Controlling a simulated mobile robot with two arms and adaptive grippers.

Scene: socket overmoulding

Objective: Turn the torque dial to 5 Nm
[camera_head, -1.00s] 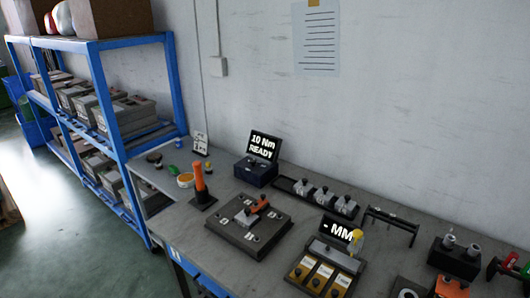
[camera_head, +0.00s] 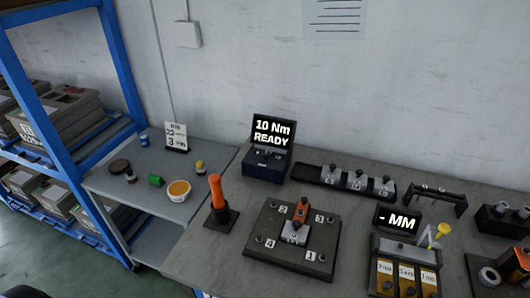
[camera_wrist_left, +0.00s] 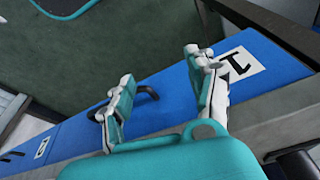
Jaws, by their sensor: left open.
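The torque unit (camera_head: 263,168) is a dark blue box at the back of the bench against the wall. Its screen (camera_head: 272,132) reads "10 Nm READY". Small controls show on its front panel (camera_head: 266,154), but the dial's setting is too small to read. My left gripper (camera_wrist_left: 162,92) shows in the left wrist view, its two teal-padded fingers apart with nothing between them. It is over a blue drawer front (camera_wrist_left: 165,105) with a black handle and a label "1", well away from the torque unit. Neither gripper shows in the head view.
An orange-handled tool (camera_head: 216,195) stands upright left of a numbered fixture plate (camera_head: 292,237). A black tray (camera_head: 345,180) with sockets lies right of the torque unit. A "MM" display (camera_head: 398,219) stands further right. A side table (camera_head: 120,198) and blue shelf (camera_head: 75,160) are left.

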